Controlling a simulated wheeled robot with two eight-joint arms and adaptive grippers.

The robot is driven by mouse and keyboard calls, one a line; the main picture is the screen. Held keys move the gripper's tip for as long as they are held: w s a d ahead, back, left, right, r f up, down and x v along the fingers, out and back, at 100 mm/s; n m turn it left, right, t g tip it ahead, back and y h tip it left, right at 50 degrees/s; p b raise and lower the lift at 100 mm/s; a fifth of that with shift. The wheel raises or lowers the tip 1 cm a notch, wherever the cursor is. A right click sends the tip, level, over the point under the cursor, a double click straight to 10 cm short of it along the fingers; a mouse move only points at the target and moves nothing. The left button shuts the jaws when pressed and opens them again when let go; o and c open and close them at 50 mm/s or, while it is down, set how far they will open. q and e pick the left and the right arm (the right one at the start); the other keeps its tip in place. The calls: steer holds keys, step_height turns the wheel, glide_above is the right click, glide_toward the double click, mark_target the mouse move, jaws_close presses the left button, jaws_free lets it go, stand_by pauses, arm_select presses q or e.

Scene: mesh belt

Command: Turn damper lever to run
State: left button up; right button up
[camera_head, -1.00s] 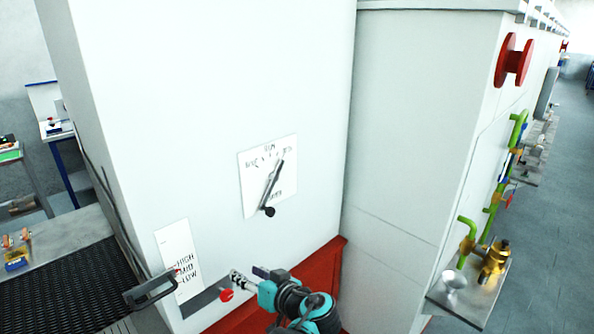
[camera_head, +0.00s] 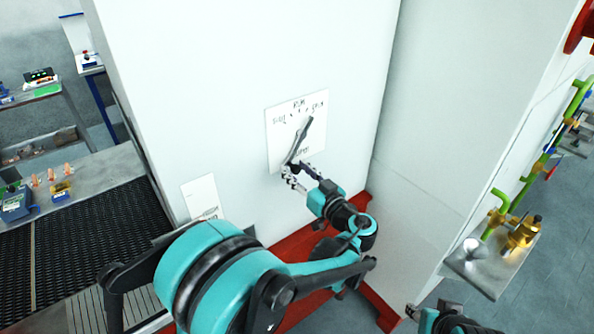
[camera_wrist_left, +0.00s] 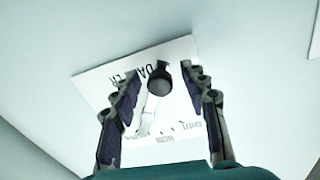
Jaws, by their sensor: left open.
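The damper lever (camera_head: 299,140) is a grey bar on a white label plate (camera_head: 284,126) on the white cabinet wall. It slants from lower left to upper right in the head view, and the plate's small markings are partly readable. In the left wrist view the lever's dark round knob (camera_wrist_left: 160,78) lies between the two fingers, with the pale bar (camera_wrist_left: 150,112) below it. My left gripper (camera_head: 301,178) is open at the lower end of the lever; contact with the knob cannot be told.
A smaller white label (camera_head: 202,196) is on the wall at lower left, partly hidden by my left arm. A black mesh belt (camera_head: 90,240) runs at left. A metal shelf (camera_head: 490,262) with brass and green pipe fittings stands at right. A red base strip (camera_head: 300,238) runs below the wall.

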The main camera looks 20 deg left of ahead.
arm_select(q)
jaws_close()
steer(key=shift+w+d+f+n+b, duration=0.25)
steer(key=shift+w+d+n+b, duration=0.35)
steer(key=shift+n, duration=0.55)
steer(key=shift+w+d+f+n+b, duration=0.4)
steer(key=shift+w+n+b, duration=0.35)
steer(key=shift+n, duration=0.45)
steer(key=shift+w+d+f+n+b, duration=0.15)
steer(key=shift+w+d+n+b, duration=0.45)
steer(key=shift+n, duration=0.55)
